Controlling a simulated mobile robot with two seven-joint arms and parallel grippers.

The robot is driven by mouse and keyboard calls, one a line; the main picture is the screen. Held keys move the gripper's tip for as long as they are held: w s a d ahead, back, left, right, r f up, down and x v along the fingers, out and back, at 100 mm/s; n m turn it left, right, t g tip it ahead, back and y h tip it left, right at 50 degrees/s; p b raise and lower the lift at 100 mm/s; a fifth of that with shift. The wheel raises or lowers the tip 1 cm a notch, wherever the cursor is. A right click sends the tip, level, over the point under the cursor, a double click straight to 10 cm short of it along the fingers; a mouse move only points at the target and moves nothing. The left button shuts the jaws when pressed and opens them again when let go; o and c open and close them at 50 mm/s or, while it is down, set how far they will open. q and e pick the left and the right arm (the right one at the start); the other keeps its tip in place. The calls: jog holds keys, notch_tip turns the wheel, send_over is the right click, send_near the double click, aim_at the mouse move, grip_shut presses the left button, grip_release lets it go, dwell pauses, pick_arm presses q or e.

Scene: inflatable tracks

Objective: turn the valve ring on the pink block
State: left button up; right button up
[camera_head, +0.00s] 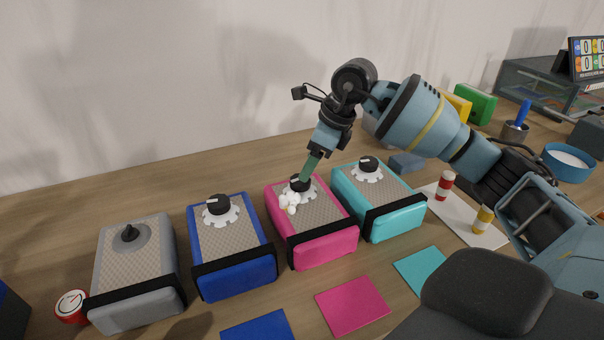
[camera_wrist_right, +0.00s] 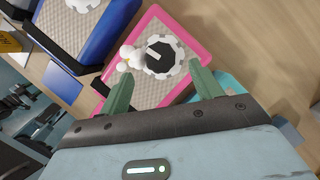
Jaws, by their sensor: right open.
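The pink block (camera_head: 326,252) stands on the table between the blue and teal blocks, with a patterned top and a black band. On its top is a white toothed valve ring (camera_wrist_right: 180,68) around a black knob (camera_wrist_right: 158,58). A cluster of white balls (camera_head: 288,203) sits at one side of the ring and also shows in the right wrist view (camera_wrist_right: 129,56). My right gripper (camera_head: 306,177) points down over the knob, partly hiding the ring in the head view. Its green fingers (camera_wrist_right: 163,86) are apart with nothing between the tips. Whether they touch the ring is unclear.
A blue block (camera_head: 236,275), a teal block (camera_head: 397,220) and a grey block (camera_head: 138,313) stand beside it. Blue, pink (camera_head: 352,306) and teal mats lie in front. A white sheet with red and yellow cylinders (camera_head: 483,219) is to the right.

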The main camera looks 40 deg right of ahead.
aim_at(300, 184)
jog(key=x, duration=0.3)
jog(key=shift+w+a+f, duration=0.1)
jog(key=shift+w+f, duration=0.05)
jog(key=shift+f, duration=0.2)
pick_arm(q)
jog(key=shift+w+r, duration=0.25)
jog(key=shift+w, duration=0.5)
pick_arm(e)
jog(key=shift+w+a+f, duration=0.2)
jog(key=shift+f, duration=0.4)
